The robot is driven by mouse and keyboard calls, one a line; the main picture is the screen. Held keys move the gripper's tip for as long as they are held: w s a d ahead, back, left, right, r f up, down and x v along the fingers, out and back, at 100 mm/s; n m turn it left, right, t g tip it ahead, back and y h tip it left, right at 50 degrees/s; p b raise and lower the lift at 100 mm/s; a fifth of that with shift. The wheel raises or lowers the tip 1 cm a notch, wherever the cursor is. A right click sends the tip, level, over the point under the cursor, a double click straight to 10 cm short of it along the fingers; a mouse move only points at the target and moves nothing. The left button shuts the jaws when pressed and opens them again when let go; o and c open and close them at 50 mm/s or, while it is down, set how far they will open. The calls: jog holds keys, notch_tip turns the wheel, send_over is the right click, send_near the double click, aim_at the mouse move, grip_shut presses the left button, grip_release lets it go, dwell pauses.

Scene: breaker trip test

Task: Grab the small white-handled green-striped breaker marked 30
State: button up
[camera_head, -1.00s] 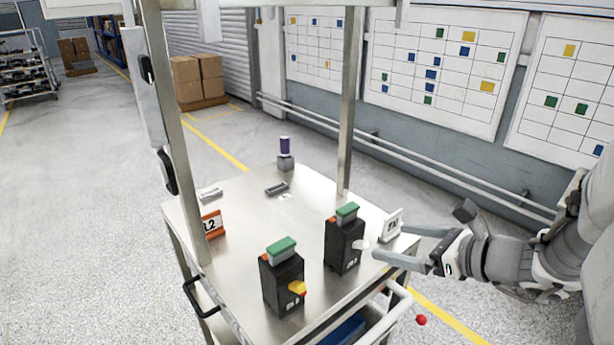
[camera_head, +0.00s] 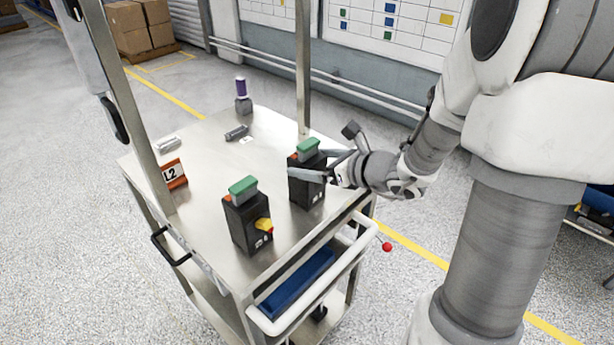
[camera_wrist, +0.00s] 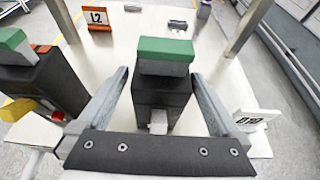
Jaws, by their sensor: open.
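The white-handled breaker (camera_head: 306,190) is a black block with a green top, upright on the metal cart table (camera_head: 205,150). In the wrist view this breaker (camera_wrist: 160,98) stands between my fingers, its small white handle facing me. My gripper (camera_head: 318,167) is open, with one finger on each side of the breaker; it also shows in the wrist view (camera_wrist: 160,78). I cannot tell whether the fingers touch it. Its marking is too small to read. A similar green-topped breaker with a yellow handle (camera_head: 247,222) stands to its left, also in the wrist view (camera_wrist: 62,82).
An orange-and-white L2 sign (camera_head: 173,174) stands at the table's left edge. A white sign (camera_wrist: 252,118) is close to my right finger. Cart posts (camera_head: 303,65) rise beside the table. A purple-topped object (camera_head: 242,95) stands at the back. A white rail (camera_head: 325,280) runs along the front.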

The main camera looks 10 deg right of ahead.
aim_at(297, 157)
jog(key=x, duration=0.4)
jog(key=shift+w+a+r, duration=0.15)
jog(key=shift+w+r, duration=0.1)
jog(key=shift+w, duration=0.15)
jog(key=shift+r, duration=0.1)
grip_shut()
